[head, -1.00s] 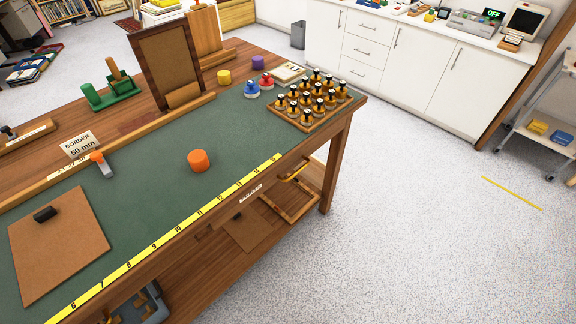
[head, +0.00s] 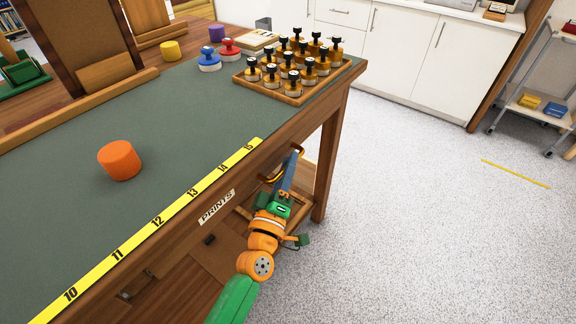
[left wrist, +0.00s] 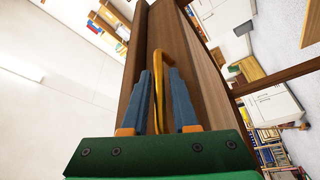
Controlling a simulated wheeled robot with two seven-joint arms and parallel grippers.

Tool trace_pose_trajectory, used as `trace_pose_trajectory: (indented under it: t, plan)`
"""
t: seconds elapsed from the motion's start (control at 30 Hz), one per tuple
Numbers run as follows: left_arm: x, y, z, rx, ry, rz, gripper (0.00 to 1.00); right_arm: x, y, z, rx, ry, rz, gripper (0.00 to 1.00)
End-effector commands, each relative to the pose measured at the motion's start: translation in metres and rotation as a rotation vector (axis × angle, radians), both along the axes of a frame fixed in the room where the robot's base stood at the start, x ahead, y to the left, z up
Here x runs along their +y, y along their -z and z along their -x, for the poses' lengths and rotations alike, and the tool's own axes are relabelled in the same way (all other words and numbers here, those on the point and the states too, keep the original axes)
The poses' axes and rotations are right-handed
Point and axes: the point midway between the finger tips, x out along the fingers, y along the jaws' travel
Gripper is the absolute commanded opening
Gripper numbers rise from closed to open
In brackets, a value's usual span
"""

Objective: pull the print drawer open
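The print drawer sits under the front edge of the table; its front carries a white "PRINTS" label (head: 216,207). The drawer front looks flush with the table. Its brass handle (head: 270,178) is near the table's right corner, partly hidden by my left gripper (head: 292,165). In the left wrist view the brass bar handle (left wrist: 158,75) stands between the two blue fingers of the left gripper (left wrist: 162,98). The fingers are apart on either side of the handle; the left finger looks nearer to it. I cannot tell whether either touches. My right gripper is not in view.
On the green table top (head: 60,200) are an orange cylinder (head: 120,160), a yellow ruler strip (head: 150,235) and a wooden tray (head: 297,98) of several black-topped bottles. A table leg (head: 325,170) stands right of my arm. The floor (head: 430,230) in front is clear.

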Motion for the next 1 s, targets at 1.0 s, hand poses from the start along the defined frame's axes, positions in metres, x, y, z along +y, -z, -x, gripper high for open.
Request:
trace_pose_trajectory:
  t: [1.0]
  plan:
    - [-0.0008, 0.0000, -0.0029, 0.001, 0.000, -0.002, 0.00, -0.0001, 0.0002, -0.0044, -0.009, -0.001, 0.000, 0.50]
